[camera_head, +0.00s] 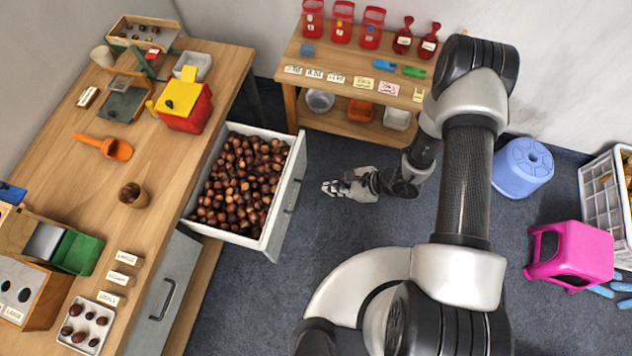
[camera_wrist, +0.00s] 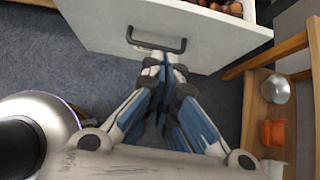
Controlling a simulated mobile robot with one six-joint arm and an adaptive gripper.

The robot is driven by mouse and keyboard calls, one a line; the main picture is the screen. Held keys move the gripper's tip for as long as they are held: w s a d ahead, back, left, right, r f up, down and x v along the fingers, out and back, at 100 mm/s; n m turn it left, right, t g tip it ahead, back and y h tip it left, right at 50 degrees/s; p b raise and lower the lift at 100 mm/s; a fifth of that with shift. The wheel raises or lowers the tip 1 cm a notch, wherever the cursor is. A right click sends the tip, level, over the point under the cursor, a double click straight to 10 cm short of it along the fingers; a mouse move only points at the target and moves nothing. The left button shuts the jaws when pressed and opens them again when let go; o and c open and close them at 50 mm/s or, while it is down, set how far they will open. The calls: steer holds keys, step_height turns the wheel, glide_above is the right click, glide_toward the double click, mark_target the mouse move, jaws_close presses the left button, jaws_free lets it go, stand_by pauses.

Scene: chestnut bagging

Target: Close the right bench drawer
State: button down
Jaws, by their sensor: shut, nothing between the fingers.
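The right bench drawer (camera_head: 297,185) is pulled out from the wooden bench and full of chestnuts (camera_head: 240,185). Its pale front panel (camera_wrist: 215,45) and dark handle (camera_wrist: 157,46) fill the top of the wrist view. My gripper (camera_head: 328,188) is to the right of the drawer front in the head view, pointing toward it with floor visible between them. In the wrist view my gripper (camera_wrist: 165,62) is shut and empty, its fingertips close to the handle. I cannot tell from that view whether they touch it.
The bench (camera_head: 170,170) carries an orange scoop (camera_head: 105,147) and several boxes. A grey front with a handle (camera_head: 162,300) sits flush to the left. A wooden shelf (camera_head: 350,122) stands behind my gripper. A blue stool (camera_head: 522,168) and pink stool (camera_head: 570,255) stand right.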

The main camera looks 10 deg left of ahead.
steer(key=b, duration=0.3)
glide_toward(288, 189)
step_height(288, 189, down, 4)
steer(key=d, duration=0.1)
steer(key=a, duration=0.4)
steer(key=shift+w+r+b, duration=0.15)
steer(key=shift+w+b, duration=0.05)
steer(key=shift+b, duration=0.15)
steer(key=shift+a, duration=0.15)
